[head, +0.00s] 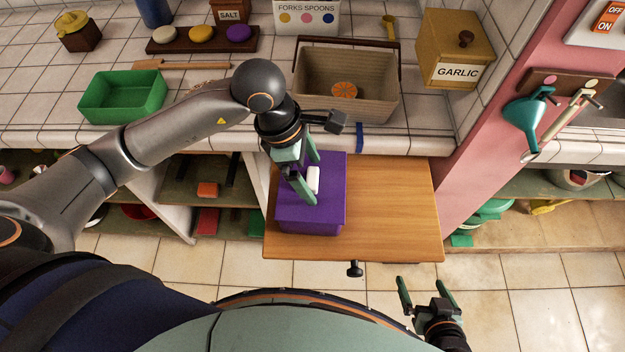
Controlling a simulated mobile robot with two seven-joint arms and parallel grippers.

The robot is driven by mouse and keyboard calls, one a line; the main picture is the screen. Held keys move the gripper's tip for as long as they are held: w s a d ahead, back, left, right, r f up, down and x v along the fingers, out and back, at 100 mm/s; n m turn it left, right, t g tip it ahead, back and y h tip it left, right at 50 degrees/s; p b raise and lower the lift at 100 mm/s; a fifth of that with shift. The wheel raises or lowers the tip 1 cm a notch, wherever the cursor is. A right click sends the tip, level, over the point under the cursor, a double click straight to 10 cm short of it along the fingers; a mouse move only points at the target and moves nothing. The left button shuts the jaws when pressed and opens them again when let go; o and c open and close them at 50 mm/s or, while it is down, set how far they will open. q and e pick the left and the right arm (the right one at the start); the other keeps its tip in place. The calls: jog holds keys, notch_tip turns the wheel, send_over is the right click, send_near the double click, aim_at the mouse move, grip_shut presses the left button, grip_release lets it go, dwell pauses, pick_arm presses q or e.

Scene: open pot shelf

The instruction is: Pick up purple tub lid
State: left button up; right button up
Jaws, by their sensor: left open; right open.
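The purple tub (310,218) with its purple lid (331,171) stands on the pulled-out wooden board below the counter. A white handle or block (314,180) shows on top of the lid. My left gripper (310,182) is open over the lid, its green fingers on either side of the white piece. I cannot tell whether the fingers touch it. The gripper covers part of the lid's left side. My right gripper (423,292) is open and empty, low at the right, well away from the tub.
The wooden board (394,208) is clear right of the tub. On the counter above stand a green bin (123,97), a basket (375,95) with an orange slice (344,90), and a garlic box (455,50). A pink wall (478,140) stands at the right.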

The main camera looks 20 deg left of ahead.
pick_arm(q)
jog(key=shift+c, duration=0.2)
jog(key=c, duration=1.5)
